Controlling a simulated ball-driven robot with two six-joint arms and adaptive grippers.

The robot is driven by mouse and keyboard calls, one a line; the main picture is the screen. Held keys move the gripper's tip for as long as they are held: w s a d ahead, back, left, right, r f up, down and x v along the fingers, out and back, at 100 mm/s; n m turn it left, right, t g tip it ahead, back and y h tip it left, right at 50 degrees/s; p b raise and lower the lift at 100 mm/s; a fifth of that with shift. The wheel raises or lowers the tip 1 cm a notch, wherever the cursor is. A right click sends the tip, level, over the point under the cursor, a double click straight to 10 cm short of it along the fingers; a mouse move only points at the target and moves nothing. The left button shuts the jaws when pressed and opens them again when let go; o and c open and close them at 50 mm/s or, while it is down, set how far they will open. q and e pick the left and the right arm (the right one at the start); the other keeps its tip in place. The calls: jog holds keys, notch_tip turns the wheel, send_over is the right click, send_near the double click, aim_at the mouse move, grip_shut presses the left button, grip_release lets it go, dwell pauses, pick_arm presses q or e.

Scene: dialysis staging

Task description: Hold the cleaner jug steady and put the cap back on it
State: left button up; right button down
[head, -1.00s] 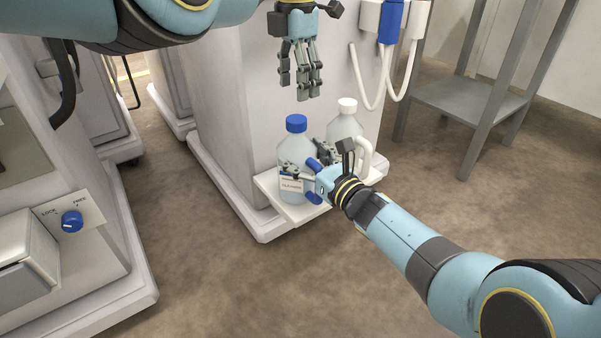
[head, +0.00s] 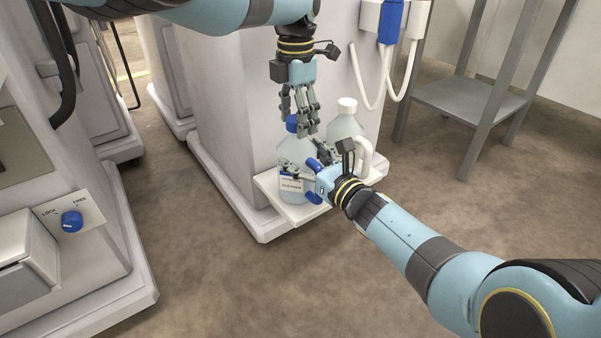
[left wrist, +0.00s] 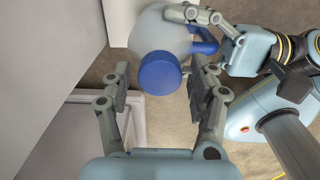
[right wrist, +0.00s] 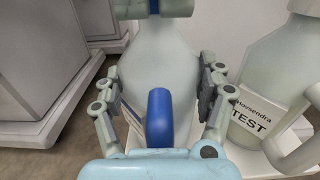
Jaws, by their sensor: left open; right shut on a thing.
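The cleaner jug (head: 284,157), a translucent bottle with a blue handle and a CLEANER label, stands upright on a white shelf (head: 301,214). The blue cap (head: 291,122) sits at the top of its neck; whether it is threaded on I cannot tell. My right gripper (head: 306,164) is shut on the jug, its fingers at either side with the blue handle (right wrist: 159,117) between them. My left gripper (head: 297,127) points down, open, at the cap. In the left wrist view the cap (left wrist: 160,73) shows ahead between the spread fingers.
A second jug (head: 345,126) with a white cap and white handle stands close on the right; its label reads TEST in the right wrist view (right wrist: 248,122). The white machine (head: 235,110) rises behind. A grey metal rack (head: 465,100) stands farther right.

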pick_arm(q)
jog(key=shift+c, duration=0.3)
jog(key=c, duration=1.2)
jog(key=shift+o, duration=0.2)
jog(key=m, duration=1.3)
jog(key=o, duration=1.3)
